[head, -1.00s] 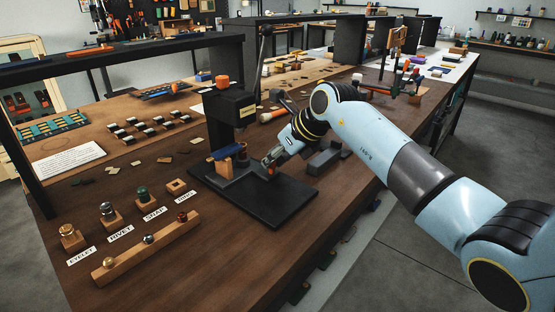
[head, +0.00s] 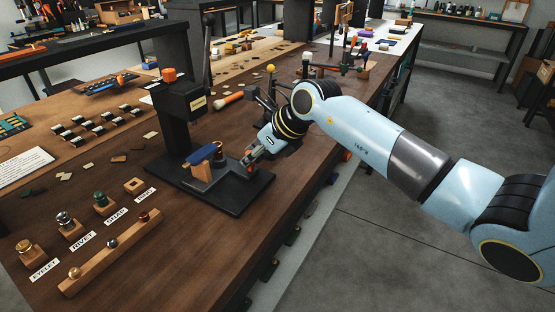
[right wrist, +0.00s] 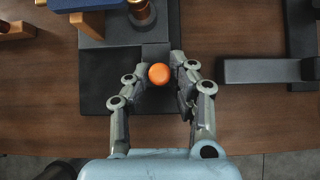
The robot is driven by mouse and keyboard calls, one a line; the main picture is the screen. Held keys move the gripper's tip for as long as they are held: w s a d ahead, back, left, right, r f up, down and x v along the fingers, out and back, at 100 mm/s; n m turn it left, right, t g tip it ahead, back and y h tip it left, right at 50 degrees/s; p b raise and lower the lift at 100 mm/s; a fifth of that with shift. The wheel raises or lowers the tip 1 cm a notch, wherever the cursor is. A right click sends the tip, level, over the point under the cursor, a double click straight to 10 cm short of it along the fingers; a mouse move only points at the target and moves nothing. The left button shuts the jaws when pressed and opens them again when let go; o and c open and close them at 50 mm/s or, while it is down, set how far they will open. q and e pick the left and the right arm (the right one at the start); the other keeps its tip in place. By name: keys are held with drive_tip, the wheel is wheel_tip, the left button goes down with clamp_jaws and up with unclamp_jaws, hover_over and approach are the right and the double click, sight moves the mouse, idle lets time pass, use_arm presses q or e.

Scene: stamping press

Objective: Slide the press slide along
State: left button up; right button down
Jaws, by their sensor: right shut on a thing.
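The black press (head: 185,112) stands on a flat black base plate (head: 222,201) on the brown workbench. Its slide sits low over the plate, carrying a wood block with a blue top (head: 203,155). In the right wrist view part of this wood and blue block (right wrist: 86,6) shows at the top, beside a brass cylinder (right wrist: 142,12). My right gripper (head: 249,163) is low over the plate, at the slide's right end. In the right wrist view its fingers (right wrist: 162,80) are closed around an orange round knob (right wrist: 159,74). My left gripper is out of view.
A wooden rail with metal pieces (head: 112,250) and several labelled blocks lie at the front left. A dark grey block (right wrist: 262,70) lies to the right of the gripper in the wrist view. The bench front beside the plate is clear.

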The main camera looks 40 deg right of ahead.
drive_tip(key=shift+s+d+r+p, duration=0.1)
drive_tip(key=shift+s+d+p, duration=0.3)
drive_tip(key=shift+s, duration=0.55)
drive_tip(key=shift+s+d+r+p, duration=0.1)
drive_tip(key=shift+s+d+p, duration=0.3)
drive_tip(key=shift+s, duration=0.55)
drive_tip(key=shift+s+d+p, duration=0.25)
drive_tip(key=shift+s+p, duration=0.2)
drive_tip(key=shift+s, duration=0.5)
drive_tip(key=c, duration=1.1)
unclamp_jaws()
drive_tip(key=shift+f, duration=0.15)
drive_tip(key=shift+o, duration=0.2)
drive_tip(key=shift+s, duration=0.1)
drive_tip(key=v, duration=1.2)
